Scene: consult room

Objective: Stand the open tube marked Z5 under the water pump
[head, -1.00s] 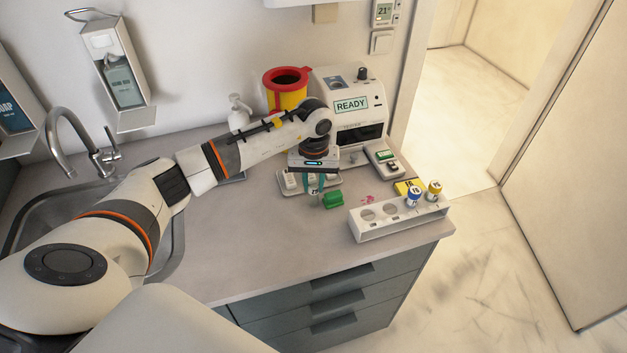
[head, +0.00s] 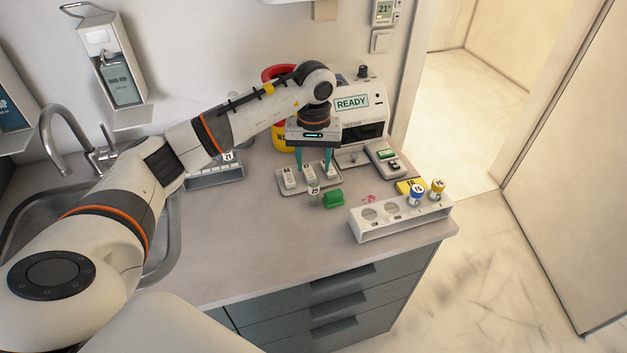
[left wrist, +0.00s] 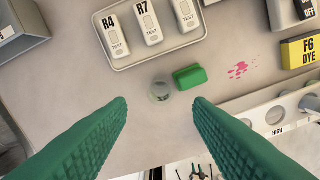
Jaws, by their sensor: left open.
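The open clear tube (head: 314,191) stands upright on the counter; its small label seems to read Z5. In the left wrist view the tube (left wrist: 160,91) shows from above, its mouth uncapped, beside a green block (left wrist: 189,77). My left gripper (head: 314,170) is open and empty, above and behind the tube in the head view. In the left wrist view its two green fingers (left wrist: 160,108) are spread wide, with the tube beyond their tips and apart from them. I cannot make out the water pump; my left arm covers the counter near the wall. My right gripper is not in view.
A white rack (head: 402,222) with blue- and yellow-capped tubes stands near the front edge. A tray of test cassettes (head: 291,187) lies just behind the tube. A READY machine (head: 363,126) and yellow dye box (head: 404,187) are close. The front-left counter is clear.

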